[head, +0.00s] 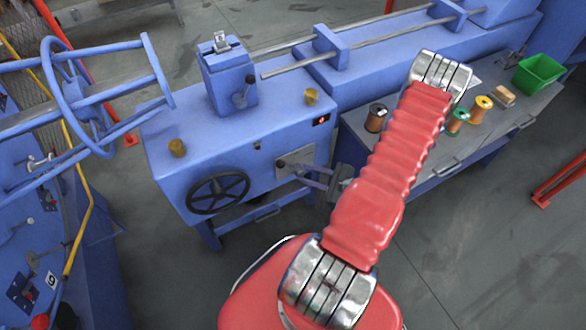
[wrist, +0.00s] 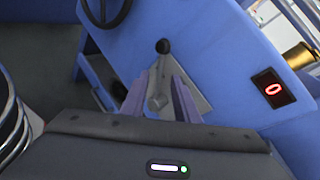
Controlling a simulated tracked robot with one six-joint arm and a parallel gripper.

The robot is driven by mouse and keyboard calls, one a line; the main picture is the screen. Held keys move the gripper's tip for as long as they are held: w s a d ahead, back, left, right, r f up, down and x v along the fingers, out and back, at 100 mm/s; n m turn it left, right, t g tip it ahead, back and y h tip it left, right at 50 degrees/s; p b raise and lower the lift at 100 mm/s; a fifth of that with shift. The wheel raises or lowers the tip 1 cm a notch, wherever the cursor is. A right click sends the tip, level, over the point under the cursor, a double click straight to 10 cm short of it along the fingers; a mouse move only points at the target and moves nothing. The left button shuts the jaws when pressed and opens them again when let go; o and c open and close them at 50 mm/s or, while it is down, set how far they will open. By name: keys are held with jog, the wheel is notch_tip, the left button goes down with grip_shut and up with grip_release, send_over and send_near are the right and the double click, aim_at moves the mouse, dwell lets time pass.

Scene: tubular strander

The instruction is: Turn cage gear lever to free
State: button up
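A lever with a dark round knob (head: 282,163) is on a grey plate (head: 296,158) on the front of the blue gearbox. In the wrist view its knob (wrist: 163,46) is at the top, and its shaft runs down to a metal hub (wrist: 157,101). My gripper (head: 306,174) is in front of this plate. In the wrist view my gripper (wrist: 161,80) is open, with one purple-grey finger on each side of the lever shaft. No contact with the lever shows. I cannot read any position marks on the plate.
A black handwheel (head: 218,191) is left of the plate. A red-lit display (head: 321,119) is above right. A bench (head: 480,125) with spools and a green bin (head: 538,74) stands right. The floor in front is clear.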

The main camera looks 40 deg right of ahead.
aim_at(288, 167)
jog(key=shift+x, duration=3.55)
grip_shut()
